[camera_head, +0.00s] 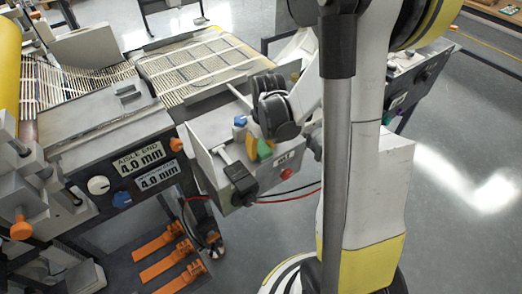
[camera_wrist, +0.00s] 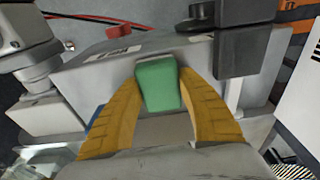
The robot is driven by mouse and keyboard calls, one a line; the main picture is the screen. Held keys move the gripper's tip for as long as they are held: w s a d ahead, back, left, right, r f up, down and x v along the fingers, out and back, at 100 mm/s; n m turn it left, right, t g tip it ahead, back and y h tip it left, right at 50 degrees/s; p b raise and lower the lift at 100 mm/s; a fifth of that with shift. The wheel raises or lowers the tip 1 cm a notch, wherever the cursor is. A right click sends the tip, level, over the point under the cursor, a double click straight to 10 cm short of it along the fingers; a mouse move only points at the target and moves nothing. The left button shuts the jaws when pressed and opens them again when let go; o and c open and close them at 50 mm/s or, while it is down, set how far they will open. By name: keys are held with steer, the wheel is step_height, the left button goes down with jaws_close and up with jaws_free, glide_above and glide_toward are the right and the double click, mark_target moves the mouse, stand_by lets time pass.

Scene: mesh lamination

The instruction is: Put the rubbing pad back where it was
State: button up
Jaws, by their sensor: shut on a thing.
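The rubbing pad (camera_wrist: 160,82) is a small green block between the two yellow fingers of my gripper (camera_wrist: 162,100) in the wrist view. My gripper is shut on it. In the head view my gripper (camera_head: 259,148) is over the grey box (camera_head: 205,160) on the side of the machine, with a bit of the green pad (camera_head: 251,146) showing beside a yellow finger. The pad overlaps the box's wall in the wrist view. I cannot tell whether the pad touches the box.
A black device (camera_head: 239,180) with a handle hangs on the box's front, close to my gripper. A blue item (camera_head: 240,122) stands at the box. The slatted mesh belt (camera_head: 190,65) lies behind.

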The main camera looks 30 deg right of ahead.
mark_target(264, 149)
steer(key=shift+f, duration=0.15)
steer(key=o, duration=1.3)
step_height(264, 149, up, 12)
steer(key=s+p, duration=0.1)
steer(key=p, duration=0.4)
steer(key=s+a+r+t, duration=0.2)
steer(key=s+a+r, duration=0.1)
steer(key=a+r, duration=0.1)
steer(key=s+a+r+t, duration=0.2)
steer(key=s+a+r, duration=0.1)
steer(key=a, duration=0.2)
steer(key=s+a+r+t, duration=0.1)
steer(key=s+a+r, duration=0.2)
steer(key=a+r, duration=0.1)
steer(key=shift+s+a+r+t, duration=0.2)
steer(key=shift+s+r+t, duration=0.15)
steer(key=shift+s+t, duration=0.05)
